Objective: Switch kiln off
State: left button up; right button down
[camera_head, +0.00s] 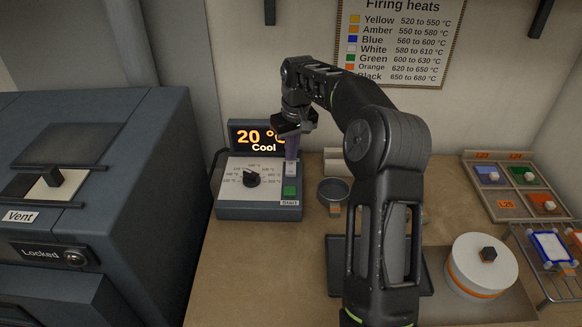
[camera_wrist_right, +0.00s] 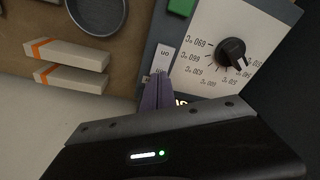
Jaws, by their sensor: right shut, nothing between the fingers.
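The kiln controller (camera_head: 228,208) is a grey box with a white sloping panel, a black dial (camera_head: 251,178) and a green Start button (camera_head: 289,191). Its display (camera_head: 262,140) reads 20 °C and Cool. A white rocker switch (camera_head: 290,170) sits at the panel's upper right; in the right wrist view the switch (camera_wrist_right: 162,58) shows lettering that reads as ON. My right gripper (camera_head: 291,160) is shut and empty, its purple fingers pointing down at the switch. Its fingertips (camera_wrist_right: 157,84) partly cover the switch's end; I cannot tell whether they touch. My left gripper is not in view.
The dark kiln (camera_head: 110,190), labelled Vent and Locked, stands at the left. A round grey dish (camera_head: 333,191) and pale orange-banded blocks (camera_wrist_right: 66,65) lie beside the controller. A white round pot (camera_head: 482,262) and a tray of paints (camera_head: 508,205) are at the right.

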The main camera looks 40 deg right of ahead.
aim_at(291, 164)
jog(key=shift+f+b, duration=0.55)
jog(key=shift+f, duration=0.35)
dwell(0.7)
notch_tip(291, 164, up, 7)
jog(key=p, duration=0.6)
jog(key=shift+r, duration=0.1)
dwell(0.7)
